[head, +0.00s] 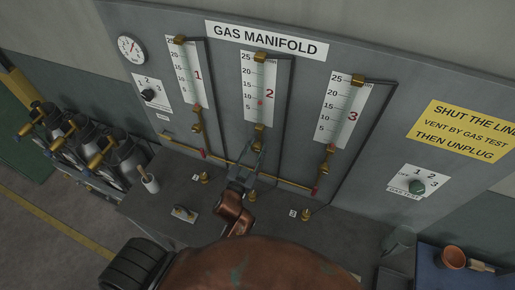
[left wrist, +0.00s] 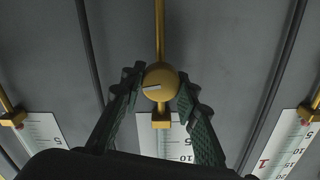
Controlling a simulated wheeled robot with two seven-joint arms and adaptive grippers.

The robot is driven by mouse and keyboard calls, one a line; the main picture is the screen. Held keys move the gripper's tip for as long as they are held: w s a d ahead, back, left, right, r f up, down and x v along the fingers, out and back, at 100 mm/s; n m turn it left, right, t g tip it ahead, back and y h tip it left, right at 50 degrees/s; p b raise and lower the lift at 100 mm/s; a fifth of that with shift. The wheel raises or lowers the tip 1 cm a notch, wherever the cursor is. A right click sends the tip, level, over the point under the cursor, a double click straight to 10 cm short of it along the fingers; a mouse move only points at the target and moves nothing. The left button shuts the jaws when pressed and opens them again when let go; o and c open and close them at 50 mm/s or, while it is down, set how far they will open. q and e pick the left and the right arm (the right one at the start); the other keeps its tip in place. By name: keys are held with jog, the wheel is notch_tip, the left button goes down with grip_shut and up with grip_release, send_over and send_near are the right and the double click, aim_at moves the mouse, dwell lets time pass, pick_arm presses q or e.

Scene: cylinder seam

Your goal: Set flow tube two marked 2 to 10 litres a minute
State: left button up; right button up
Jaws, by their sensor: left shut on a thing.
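Flow tube two (head: 262,85) is the middle of three on the grey panel, with a white scale and a red 2. A small reddish spot shows inside it between the 5 and 10 marks. My left gripper (head: 246,165) is at the foot of this tube. In the left wrist view, the fingers are on both sides of a round brass knob (left wrist: 160,80) with a pale pointer mark, and are shut on it. The tube's scale (left wrist: 160,138) shows upside down there, partly hidden by my gripper. My right gripper is not in view.
Flow tube one (head: 186,75) and flow tube three (head: 341,108) stand on either side. A brass pipe (head: 272,180) runs along the panel's foot. A gauge (head: 131,49), two selector dials and a yellow sign (head: 464,130) are on the panel. Several gas cylinders (head: 85,145) stand left.

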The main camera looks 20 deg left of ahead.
pick_arm(q)
jog(key=shift+r, duration=0.15)
jog(key=o, duration=1.2)
jog(key=shift+s+f, duration=0.2)
jog(key=shift+s, duration=0.25)
jog(key=s, duration=1.1)
jog(key=shift+d+r, duration=0.1)
jog(key=shift+d, duration=0.3)
